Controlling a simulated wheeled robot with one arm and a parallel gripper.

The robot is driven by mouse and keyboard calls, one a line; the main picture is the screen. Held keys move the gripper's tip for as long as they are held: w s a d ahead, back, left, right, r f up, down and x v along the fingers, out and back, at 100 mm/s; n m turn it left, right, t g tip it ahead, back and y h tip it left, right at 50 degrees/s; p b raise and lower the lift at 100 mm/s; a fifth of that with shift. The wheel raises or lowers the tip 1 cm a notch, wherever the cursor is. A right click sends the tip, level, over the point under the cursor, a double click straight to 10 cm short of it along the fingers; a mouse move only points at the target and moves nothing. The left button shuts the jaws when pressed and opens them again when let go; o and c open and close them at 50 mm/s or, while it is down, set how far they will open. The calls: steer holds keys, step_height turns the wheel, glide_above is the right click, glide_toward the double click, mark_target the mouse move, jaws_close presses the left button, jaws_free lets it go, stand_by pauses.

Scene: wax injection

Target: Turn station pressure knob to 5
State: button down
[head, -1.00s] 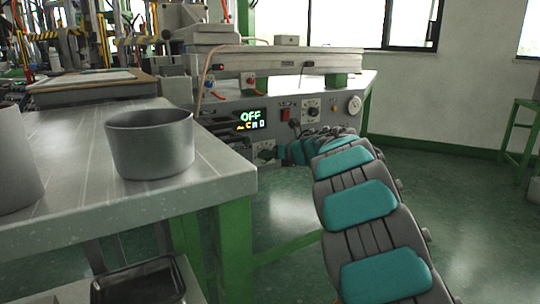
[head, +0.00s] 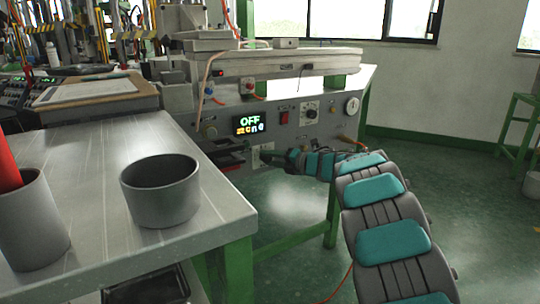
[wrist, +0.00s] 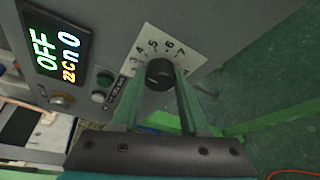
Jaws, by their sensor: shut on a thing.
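The station pressure knob (wrist: 159,73) is black and round, on a white dial plate (wrist: 184,50) with numbers; 3 to 7 can be made out in the wrist view. Its pointer mark is too unclear to read. My gripper (wrist: 160,84) has its two green fingers on either side of the knob, shut on it. In the head view my gripper (head: 284,158) reaches the lower front of the station panel (head: 290,132), beside the white dial plate (head: 262,154); the knob is hard to make out there.
A lit display (head: 249,124) reads OFF, with coloured characters below; it also shows in the wrist view (wrist: 57,55). A small dark button (wrist: 104,80) sits left of the dial. A metal table (head: 125,180) with a grey pot (head: 161,200) stands at left.

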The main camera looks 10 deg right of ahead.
steer(key=m, duration=0.2)
steer(key=m+y+p, duration=0.1)
steer(key=shift+f+m+t, duration=0.2)
steer(key=shift+m+t, duration=0.2)
steer(key=shift+m+t+y, duration=0.5)
steer(key=shift+m+t, duration=0.1)
steer(key=shift+m, duration=0.7)
steer(key=shift+c, duration=2.1)
jaws_free()
steer(key=v, duration=0.7)
steer(key=shift+s+d, duration=0.3)
steer(key=shift+d, duration=0.05)
